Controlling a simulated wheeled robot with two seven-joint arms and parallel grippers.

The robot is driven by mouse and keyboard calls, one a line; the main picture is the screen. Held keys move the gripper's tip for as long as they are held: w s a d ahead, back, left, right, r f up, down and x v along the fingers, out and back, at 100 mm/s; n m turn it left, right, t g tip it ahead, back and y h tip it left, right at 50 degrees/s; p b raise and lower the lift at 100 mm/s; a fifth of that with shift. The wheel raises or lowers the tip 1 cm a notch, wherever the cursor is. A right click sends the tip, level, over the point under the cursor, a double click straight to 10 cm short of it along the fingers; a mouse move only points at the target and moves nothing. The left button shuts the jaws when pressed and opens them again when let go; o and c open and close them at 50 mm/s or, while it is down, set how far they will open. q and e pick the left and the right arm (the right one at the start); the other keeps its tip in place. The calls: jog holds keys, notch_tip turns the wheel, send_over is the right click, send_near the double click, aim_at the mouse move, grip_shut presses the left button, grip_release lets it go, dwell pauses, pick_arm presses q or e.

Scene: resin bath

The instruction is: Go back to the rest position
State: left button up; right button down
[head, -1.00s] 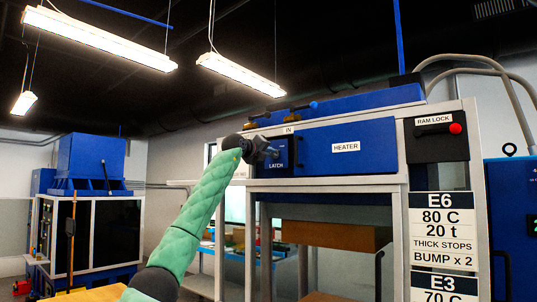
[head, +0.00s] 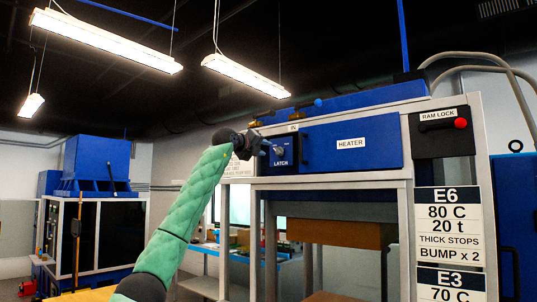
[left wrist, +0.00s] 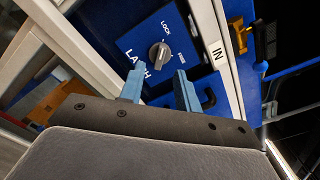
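My left gripper (head: 264,146) is raised on its green-sleeved arm, just left of the blue latch panel (head: 291,163) on the heater press. In the left wrist view, the two blue fingers of this gripper (left wrist: 158,88) stand apart with nothing between them. The grey latch knob (left wrist: 160,55) is beyond the fingertips, with the words LATCH, LOCK and FREE around it. It also shows in the head view (head: 280,151), clear of the fingers. I cannot tell which word it points to. My right gripper is in neither view.
The blue heater front (head: 370,150) and the ram lock panel (head: 442,130) with its red knob are to the right. A sign (head: 450,225) hangs below. A blue and black machine (head: 96,170) stands at the far left.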

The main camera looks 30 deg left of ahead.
pick_arm(q)
jog(key=shift+s+a, duration=0.1)
jog(key=shift+s, duration=0.75)
